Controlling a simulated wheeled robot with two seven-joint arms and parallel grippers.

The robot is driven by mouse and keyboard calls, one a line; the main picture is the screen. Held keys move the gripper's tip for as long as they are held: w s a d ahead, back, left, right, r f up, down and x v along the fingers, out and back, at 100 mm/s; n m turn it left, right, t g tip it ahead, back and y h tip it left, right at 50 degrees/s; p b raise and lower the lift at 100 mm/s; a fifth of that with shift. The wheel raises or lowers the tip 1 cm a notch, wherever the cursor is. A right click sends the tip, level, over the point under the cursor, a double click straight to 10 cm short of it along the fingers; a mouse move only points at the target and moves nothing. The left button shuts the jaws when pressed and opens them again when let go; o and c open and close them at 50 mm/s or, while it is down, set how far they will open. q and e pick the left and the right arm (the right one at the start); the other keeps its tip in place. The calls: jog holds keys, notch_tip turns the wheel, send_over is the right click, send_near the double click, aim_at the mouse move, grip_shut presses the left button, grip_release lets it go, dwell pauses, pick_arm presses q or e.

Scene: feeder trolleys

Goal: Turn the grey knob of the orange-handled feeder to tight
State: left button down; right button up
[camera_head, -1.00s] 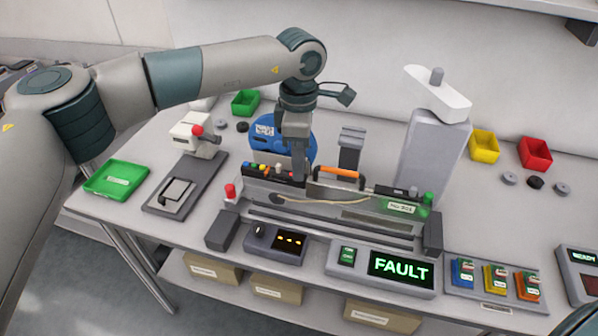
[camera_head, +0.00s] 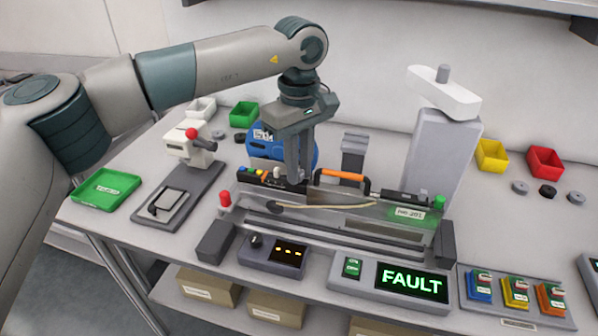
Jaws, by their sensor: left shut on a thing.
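My left gripper (camera_head: 298,180) points straight down just left of the orange handle, at the feeder's top edge. Its fingers are shut on the grey knob, which they hide almost wholly, so its setting cannot be read. A row of small coloured buttons (camera_head: 262,174) is just left of the fingers. The display (camera_head: 411,282) in front reads FAULT in green. My right gripper is not in view.
A blue reel (camera_head: 268,142) stands close behind the gripper. A grey post with a white top (camera_head: 443,140) rises at the back right.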

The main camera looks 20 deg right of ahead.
pick_arm(q)
jog(key=m, duration=0.3)
jog(key=shift+m+b, duration=0.35)
jog(key=shift+m, duration=0.05)
jog(key=m, duration=0.4)
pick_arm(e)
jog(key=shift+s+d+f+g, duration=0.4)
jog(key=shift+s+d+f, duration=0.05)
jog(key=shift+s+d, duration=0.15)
pick_arm(q)
jog(key=shift+m, duration=0.4)
